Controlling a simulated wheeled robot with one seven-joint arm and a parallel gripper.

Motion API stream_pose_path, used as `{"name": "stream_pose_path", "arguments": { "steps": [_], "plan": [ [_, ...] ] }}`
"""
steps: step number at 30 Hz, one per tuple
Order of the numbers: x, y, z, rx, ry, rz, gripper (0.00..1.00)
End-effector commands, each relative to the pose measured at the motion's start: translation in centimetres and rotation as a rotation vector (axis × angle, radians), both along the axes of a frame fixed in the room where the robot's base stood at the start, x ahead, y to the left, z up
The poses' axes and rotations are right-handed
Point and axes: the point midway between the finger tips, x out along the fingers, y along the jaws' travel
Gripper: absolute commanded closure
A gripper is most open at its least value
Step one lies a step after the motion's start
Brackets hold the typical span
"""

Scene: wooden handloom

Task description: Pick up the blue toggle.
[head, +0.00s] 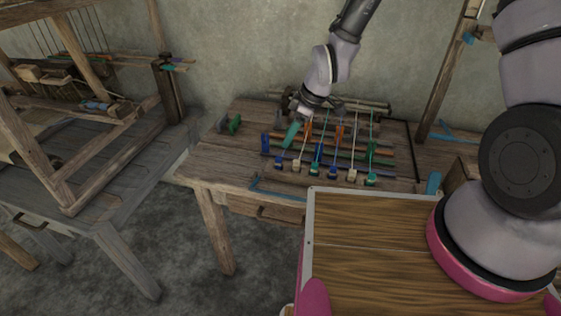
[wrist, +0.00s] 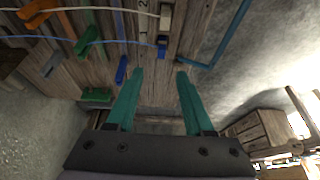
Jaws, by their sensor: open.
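Several blue pieces could be the blue toggle, and I cannot tell which one is named. A small blue block (head: 279,163) sits at the front end of a blue cord, at the left of a row; it also shows in the wrist view (wrist: 162,46), just beyond my fingertips. A separate blue piece (head: 265,143) stands at the left end of the rods; in the wrist view it (wrist: 121,70) lies just left of my fingers. My gripper (head: 291,134) has teal fingers and hangs above the table's left part. In the wrist view it (wrist: 160,74) is open and empty.
Cream (head: 296,165) and green (head: 371,180) blocks on cords stand in the same row. A green piece (head: 234,123) lies at the table's left. A blue angled strip (head: 275,193) lies along the front edge. A wooden loom (head: 60,100) stands left.

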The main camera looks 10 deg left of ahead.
Motion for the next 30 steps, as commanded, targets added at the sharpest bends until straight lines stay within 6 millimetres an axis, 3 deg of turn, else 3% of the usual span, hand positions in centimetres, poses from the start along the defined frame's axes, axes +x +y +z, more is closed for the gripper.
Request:
{"name": "stream_pose_path", "arguments": {
  "steps": [6,14,21,30],
  "plan": [
    [0.1,1.3,-3.3,-0.001,0.003,0.001,0.47],
    [0.2,2.0,-5.2,-0.002,0.002,-0.001,0.47],
    [0.1,3.0,-8.4,-0.002,0.003,-0.001,0.47],
    [0.3,3.5,-9.5,-0.001,0.000,-0.001,0.47]
  ]
}}
